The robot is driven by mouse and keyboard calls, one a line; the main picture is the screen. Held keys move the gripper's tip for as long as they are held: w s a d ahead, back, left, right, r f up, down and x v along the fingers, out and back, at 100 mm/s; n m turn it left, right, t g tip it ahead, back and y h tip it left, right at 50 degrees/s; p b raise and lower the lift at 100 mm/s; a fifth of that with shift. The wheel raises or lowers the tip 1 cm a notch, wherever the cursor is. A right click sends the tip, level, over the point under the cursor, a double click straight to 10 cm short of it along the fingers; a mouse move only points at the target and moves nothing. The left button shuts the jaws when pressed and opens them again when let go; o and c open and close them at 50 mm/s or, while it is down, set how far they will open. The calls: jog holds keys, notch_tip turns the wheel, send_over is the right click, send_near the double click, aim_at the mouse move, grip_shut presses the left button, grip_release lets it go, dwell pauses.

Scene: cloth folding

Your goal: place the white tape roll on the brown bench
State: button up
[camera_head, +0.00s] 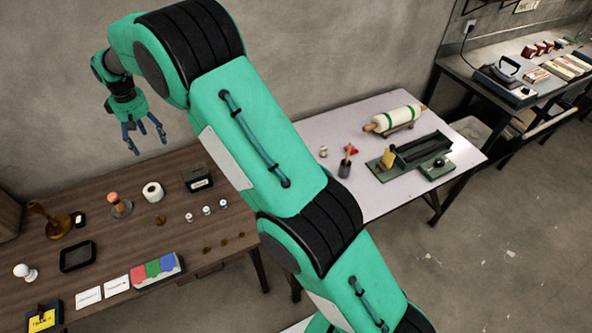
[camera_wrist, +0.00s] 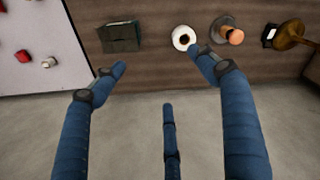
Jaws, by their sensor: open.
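The white tape roll (camera_head: 153,191) sits on the brown bench (camera_head: 130,236), near its back edge. In the wrist view the roll (camera_wrist: 183,37) lies close to the tip of the right-hand finger, with a gap that I cannot judge. My gripper (camera_head: 146,133) hangs in the air above and behind the back of the bench. It is open and empty; its three blue fingers are spread, as the wrist view (camera_wrist: 158,80) also shows.
A dark box (camera_head: 198,178) and an orange-topped stand (camera_head: 119,205) flank the roll. Small spools, a black tray (camera_head: 77,256) and colored cloths (camera_head: 155,269) lie nearer the front. A white table (camera_head: 385,192) with a rolling pin (camera_head: 395,119) stands to the right, partly behind my arm.

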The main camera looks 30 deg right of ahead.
jog(key=s+d+r+m+t, duration=0.1)
jog(key=s+d+r+m, duration=0.1)
jog(key=s+d+r, duration=0.9)
jog(key=s+d+r+m+t, duration=0.1)
jog(key=s+d+r+m, duration=0.1)
jog(key=s+d+r, duration=0.95)
jog(key=s+d+r+m+t, duration=0.1)
jog(key=s+d+r, duration=0.15)
jog(key=s, duration=0.55)
jog(key=s+d+r+m, duration=0.1)
jog(key=s+d+r, duration=0.15)
jog(key=s, duration=0.45)
jog(key=s+d+f, duration=0.2)
jog(key=s, duration=0.6)
jog(key=s+d+f+m+t, duration=0.1)
jog(key=s+d+f, duration=0.2)
jog(key=s, duration=0.5)
jog(key=shift+m+t, duration=0.3)
notch_tip(320, 180, down, 4)
jog(key=b, duration=0.3)
jog(key=shift+r, duration=0.25)
